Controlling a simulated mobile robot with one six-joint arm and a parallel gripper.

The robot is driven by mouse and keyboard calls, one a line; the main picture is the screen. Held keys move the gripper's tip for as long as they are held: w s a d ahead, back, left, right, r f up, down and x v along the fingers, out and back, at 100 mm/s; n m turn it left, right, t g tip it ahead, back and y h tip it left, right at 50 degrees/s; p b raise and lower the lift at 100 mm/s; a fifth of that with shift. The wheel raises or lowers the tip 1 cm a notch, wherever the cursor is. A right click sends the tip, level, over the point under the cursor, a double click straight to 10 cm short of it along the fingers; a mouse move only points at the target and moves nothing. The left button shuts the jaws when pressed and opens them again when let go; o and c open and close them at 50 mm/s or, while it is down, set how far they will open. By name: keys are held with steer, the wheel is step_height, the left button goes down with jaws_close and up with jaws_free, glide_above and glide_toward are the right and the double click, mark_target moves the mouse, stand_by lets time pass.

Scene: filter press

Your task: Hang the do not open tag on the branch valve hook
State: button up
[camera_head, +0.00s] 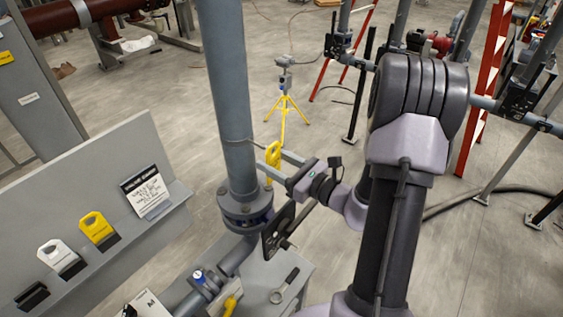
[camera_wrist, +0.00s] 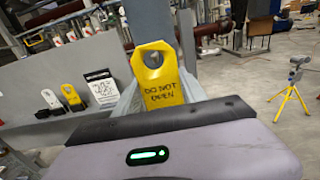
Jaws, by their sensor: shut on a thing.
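My gripper (camera_head: 279,167) is shut on the yellow do not open tag (camera_head: 273,152), just right of the vertical grey pipe (camera_head: 228,90). In the wrist view the tag (camera_wrist: 160,78) stands upright between the fingers, its hole at the top and "DO NOT OPEN" facing the camera. A thin metal hook (camera_head: 252,144) juts from the pipe towards the top of the tag in the head view. I cannot tell whether the hook and tag touch or whether the hook passes through the hole. The hook is not clear in the wrist view.
A grey shelf panel (camera_head: 90,180) at left carries another yellow tag (camera_head: 96,228), a white tag (camera_head: 57,255) and a printed card (camera_head: 146,192). A flange (camera_head: 245,208) and a wrench (camera_head: 285,285) lie below the gripper. A yellow tripod (camera_head: 284,112) stands on open floor behind.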

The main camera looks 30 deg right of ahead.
mark_target(250, 152)
steer(key=p+x, duration=0.1)
steer(key=x, duration=0.2)
steer(key=shift+w+a+f, duration=0.1)
steer(key=shift+w+f, duration=0.05)
steer(key=shift+w+f+b, duration=0.2)
steer(key=shift+f+b, duration=0.1)
steer(key=shift+b, duration=0.1)
steer(key=shift+w+a+f+b, duration=0.2)
steer(key=shift+w+f+b, duration=0.1)
steer(key=shift+w+b, duration=0.15)
steer(key=o, duration=1.4)
steer(key=shift+s, duration=0.1)
